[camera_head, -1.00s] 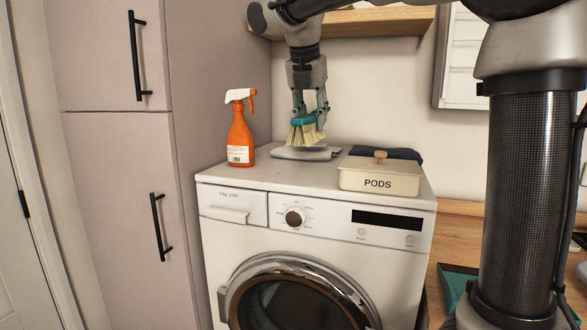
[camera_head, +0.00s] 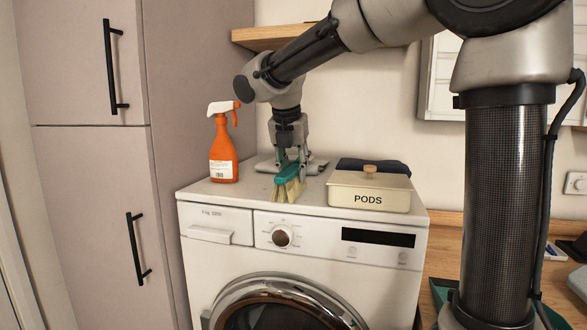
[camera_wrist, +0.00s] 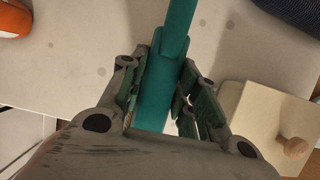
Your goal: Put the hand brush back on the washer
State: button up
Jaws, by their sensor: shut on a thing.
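The hand brush (camera_head: 288,178) has a teal body and pale bristles. My gripper (camera_head: 289,163) is shut on it, with the fingers on both sides of the teal handle; the wrist view shows the handle (camera_wrist: 157,98) between the fingers. The brush is over the front part of the washer (camera_head: 240,195) top, between the spray bottle and the PODS box, bristles down. Its bristles are at or just above the top near the front edge; I cannot tell whether they touch.
An orange spray bottle (camera_head: 223,155) stands at the left of the washer top. The cream PODS box (camera_head: 369,193) stands at the right, with dark folded cloth (camera_head: 373,166) behind it. A wooden shelf (camera_head: 270,37) is above.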

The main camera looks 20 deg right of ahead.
jog(key=shift+s+f, duration=0.1)
jog(key=shift+f, duration=0.6)
grip_shut()
jog(key=o, duration=0.8)
grip_release()
jog(key=shift+c, duration=0.2)
jog(key=o, duration=0.4)
jog(key=shift+f, duration=0.1)
jog(key=shift+c, duration=0.2)
jog(key=shift+o, duration=0.2)
jog(key=shift+r, duration=0.2)
jog(key=shift+r, duration=0.25)
jog(key=v, duration=1.2)
jog(key=shift+r, duration=0.4)
